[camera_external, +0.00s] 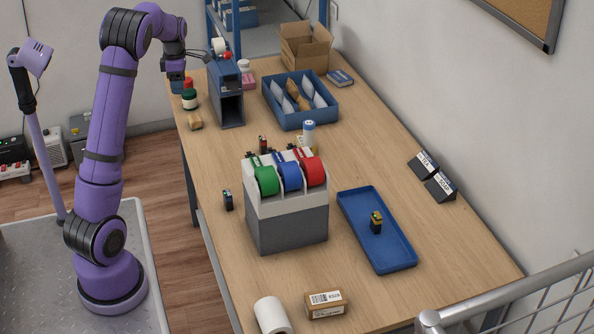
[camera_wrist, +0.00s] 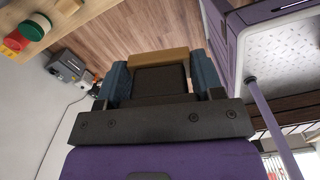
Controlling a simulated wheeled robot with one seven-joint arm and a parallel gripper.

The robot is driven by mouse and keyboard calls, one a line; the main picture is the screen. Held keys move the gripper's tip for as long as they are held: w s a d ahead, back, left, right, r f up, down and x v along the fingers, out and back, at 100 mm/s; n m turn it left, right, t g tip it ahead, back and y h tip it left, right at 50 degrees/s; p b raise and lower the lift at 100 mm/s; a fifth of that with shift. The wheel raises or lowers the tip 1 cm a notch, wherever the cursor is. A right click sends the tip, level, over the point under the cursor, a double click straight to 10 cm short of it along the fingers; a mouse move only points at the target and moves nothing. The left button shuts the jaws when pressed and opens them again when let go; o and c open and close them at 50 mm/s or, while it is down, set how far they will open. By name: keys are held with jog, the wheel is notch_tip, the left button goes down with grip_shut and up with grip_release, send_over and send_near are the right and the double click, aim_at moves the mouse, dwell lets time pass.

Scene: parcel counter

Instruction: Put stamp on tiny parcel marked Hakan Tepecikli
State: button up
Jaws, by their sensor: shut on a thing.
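My gripper (camera_external: 177,86) is raised at the far left edge of the table. In the wrist view my gripper (camera_wrist: 162,82) has its blue-grey fingers on either side of a dark block with a tan edge (camera_wrist: 160,57). It is shut on this thing; whether it is a stamp or a parcel I cannot tell. A small tan parcel (camera_external: 195,121) lies on the table near the left edge. A brown parcel with a barcode label (camera_external: 325,303) lies at the front. No name is readable. A small dark block with a yellow top (camera_external: 376,222) stands in the blue tray (camera_external: 353,215).
A grey dispenser (camera_external: 287,220) with green, blue and red rolls stands mid-table. A blue-grey stand (camera_external: 229,95) is right of my gripper. A green-topped item (camera_external: 190,98) is close by. A blue bin (camera_external: 301,113) holds envelopes. The table's right side has free room.

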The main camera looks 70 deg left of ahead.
notch_tip(320, 180, up, 6)
jog(key=shift+f, duration=0.15)
jog(key=w+d+m, duration=0.2)
jog(key=w+d, duration=0.3)
jog(key=d, duration=0.5)
jog(key=w+d+m, duration=0.3)
jog(key=w+d, duration=0.3)
jog(key=d, duration=0.5)
jog(key=w+d+m, duration=0.2)
jog(key=w+d, duration=0.3)
jog(key=d, duration=0.5)
jog(key=s+d+m, duration=0.3)
jog(key=d, duration=0.8)
jog(key=s+d+m, duration=0.3)
jog(key=d, duration=0.9)
jog(key=s+d+m, duration=0.3)
jog(key=d, duration=0.8)
send_over(326, 298)
jog(key=shift+n, duration=0.3)
notch_tip(326, 298, down, 28)
jog(key=shift+s+r, duration=0.15)
jog(key=shift+f, duration=1.8)
